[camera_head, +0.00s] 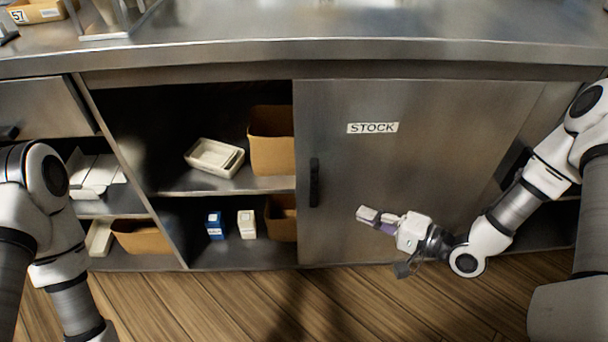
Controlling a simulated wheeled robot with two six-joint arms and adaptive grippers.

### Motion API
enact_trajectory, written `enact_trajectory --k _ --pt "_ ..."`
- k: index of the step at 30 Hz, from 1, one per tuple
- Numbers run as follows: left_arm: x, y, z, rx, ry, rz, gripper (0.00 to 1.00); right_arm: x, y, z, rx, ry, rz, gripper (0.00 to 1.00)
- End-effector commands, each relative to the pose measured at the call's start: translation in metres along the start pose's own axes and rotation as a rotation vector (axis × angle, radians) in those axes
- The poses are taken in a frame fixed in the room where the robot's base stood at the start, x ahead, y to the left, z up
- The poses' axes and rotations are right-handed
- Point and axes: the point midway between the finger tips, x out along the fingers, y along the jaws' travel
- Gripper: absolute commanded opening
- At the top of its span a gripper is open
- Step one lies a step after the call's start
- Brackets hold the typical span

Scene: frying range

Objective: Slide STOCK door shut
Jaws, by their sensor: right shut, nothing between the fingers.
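The STOCK door (420,170) is a grey metal sliding panel with a white STOCK label (372,128) near its top. It covers the right part of the cabinet. Its dark upright handle (314,183) is near its left edge. The opening (130,130) to the left of the door is uncovered and shows the shelves. My right gripper (364,214) is shut and empty, in front of the door's lower part, to the right of and below the handle. I cannot tell whether it touches the door. My left arm comes in at the left, but its gripper is out of view.
A blue carton (215,225), a cream carton (247,224) and another brown box (281,217) stand below. The steel counter (330,50) overhangs above. The wooden floor (230,300) in front is clear.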

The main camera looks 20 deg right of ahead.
Motion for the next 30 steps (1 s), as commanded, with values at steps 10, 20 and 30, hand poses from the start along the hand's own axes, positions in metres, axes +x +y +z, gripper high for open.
enact_trajectory --k 10,20,30 --pt "0.011 0.000 0.000 0.001 0.001 0.000 0.31 -0.020 -0.029 -0.051 0.003 0.161 -0.151 0.00" --pt "0.041 0.000 0.000 0.001 0.001 0.000 0.31 0.039 -0.035 -0.059 -0.001 0.157 -0.146 0.00" --pt "0.061 0.000 0.000 0.001 0.000 0.000 0.31 0.095 -0.046 -0.048 0.003 0.160 -0.147 0.00"
